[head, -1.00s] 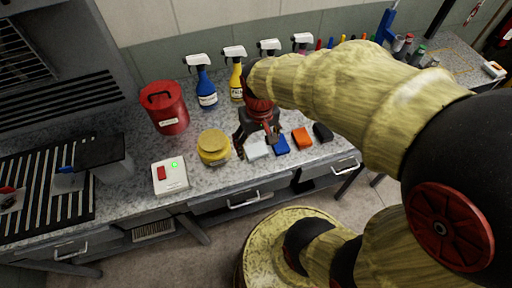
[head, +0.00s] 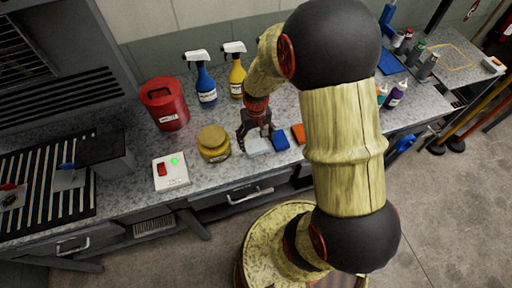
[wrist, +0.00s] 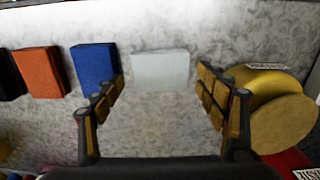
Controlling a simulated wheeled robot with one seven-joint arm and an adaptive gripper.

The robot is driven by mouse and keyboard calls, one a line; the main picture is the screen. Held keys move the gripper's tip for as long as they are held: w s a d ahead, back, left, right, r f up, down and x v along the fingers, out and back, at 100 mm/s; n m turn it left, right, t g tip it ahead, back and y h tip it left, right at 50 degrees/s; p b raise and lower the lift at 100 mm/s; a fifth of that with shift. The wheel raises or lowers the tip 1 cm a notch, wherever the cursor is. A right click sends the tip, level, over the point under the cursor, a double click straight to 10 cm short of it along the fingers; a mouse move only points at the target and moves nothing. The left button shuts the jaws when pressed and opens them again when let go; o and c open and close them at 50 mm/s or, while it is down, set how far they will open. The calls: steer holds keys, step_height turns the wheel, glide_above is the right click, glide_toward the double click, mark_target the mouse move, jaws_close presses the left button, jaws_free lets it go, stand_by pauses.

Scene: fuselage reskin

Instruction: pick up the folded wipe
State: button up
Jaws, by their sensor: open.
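The folded wipe looks like the pale, whitish flat block (head: 258,146) on the grey speckled counter, near its front edge. In the wrist view the folded wipe (wrist: 161,68) lies ahead, centred between my fingers and just beyond their tips. My gripper (head: 257,133) is open and empty, just above and behind the wipe in the head view. In the wrist view my gripper (wrist: 163,80) has its fingers spread wider than the wipe. I cannot tell the exact height above the counter.
A blue block (wrist: 95,64) lies close beside the wipe, with an orange block (wrist: 41,73) beyond it. A yellow jar (head: 213,144) stands on the other side, near a finger. A red can (head: 164,104), a switch box (head: 171,172) and spray bottles (head: 205,88) stand around.

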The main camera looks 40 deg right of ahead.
mark_target(256, 147)
step_height(256, 147, down, 3)
steer(key=shift+r, duration=0.15)
steer(key=c, duration=0.8)
steer(key=shift+r, duration=0.1)
